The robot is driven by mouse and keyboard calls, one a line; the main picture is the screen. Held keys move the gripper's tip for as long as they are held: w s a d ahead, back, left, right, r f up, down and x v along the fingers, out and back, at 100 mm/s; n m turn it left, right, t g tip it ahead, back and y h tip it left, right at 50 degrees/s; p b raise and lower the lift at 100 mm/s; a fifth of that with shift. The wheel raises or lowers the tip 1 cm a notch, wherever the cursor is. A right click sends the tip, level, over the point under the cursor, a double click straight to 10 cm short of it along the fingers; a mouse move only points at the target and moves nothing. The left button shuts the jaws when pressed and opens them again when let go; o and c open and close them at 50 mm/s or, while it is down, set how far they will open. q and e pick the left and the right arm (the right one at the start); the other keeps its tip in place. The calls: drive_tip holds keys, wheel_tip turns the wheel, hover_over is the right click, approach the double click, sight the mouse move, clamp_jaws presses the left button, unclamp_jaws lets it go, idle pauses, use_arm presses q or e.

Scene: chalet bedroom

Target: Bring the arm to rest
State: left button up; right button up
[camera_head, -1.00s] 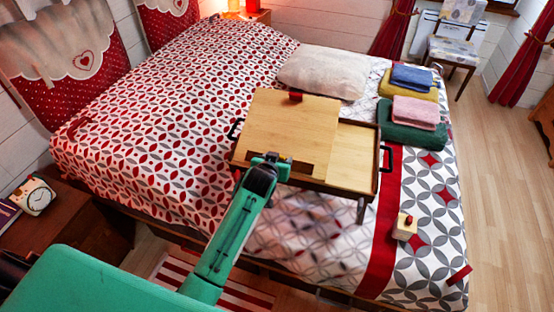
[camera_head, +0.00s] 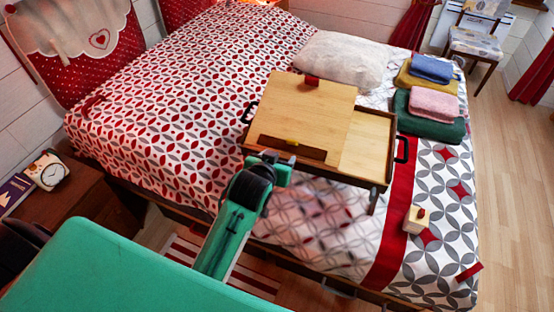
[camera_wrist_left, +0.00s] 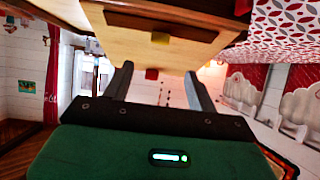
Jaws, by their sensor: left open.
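My left arm comes in from the lower left in the head view. Its gripper (camera_head: 272,163) is just in front of the near edge of the wooden bed tray (camera_head: 370,150), which stands on the bed. In the left wrist view the two dark fingers of the left gripper (camera_wrist_left: 158,85) are spread apart with nothing between them. The tray's wooden underside or panel (camera_wrist_left: 185,48) fills the upper part of that view close to the fingers. I cannot tell whether the gripper touches the tray. My right gripper is not in view.
A white pillow (camera_head: 342,60) and folded towels (camera_head: 430,127) lie behind and right of the tray.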

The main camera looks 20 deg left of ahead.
use_arm(q)
drive_tip(key=shift+s+r, duration=0.1)
drive_tip(key=shift+s, duration=0.15)
idle(0.3)
drive_tip(key=s+d+f+m+g, duration=0.1)
drive_tip(key=s+f+m+g, duration=0.2)
drive_tip(key=f, duration=2.2)
drive_tip(key=s+a+f+g, duration=0.1)
drive_tip(key=s+f+g, duration=0.1)
drive_tip(key=s+f, duration=0.45)
drive_tip(key=s+f+g, duration=0.1)
drive_tip(key=s+f, duration=0.2)
drive_tip(key=f, duration=0.7)
drive_tip(key=s+a+f+g, duration=0.1)
drive_tip(key=s+a+f, duration=0.1)
drive_tip(key=s+f, duration=0.4)
drive_tip(key=s+a+f+g, duration=0.2)
drive_tip(key=s+f, duration=0.4)
drive_tip(key=s, duration=1)
drive_tip(key=s+a+f+g, duration=0.2)
drive_tip(key=s+f, duration=0.5)
drive_tip(key=s, duration=0.5)
drive_tip(key=shift+a, duration=0.7)
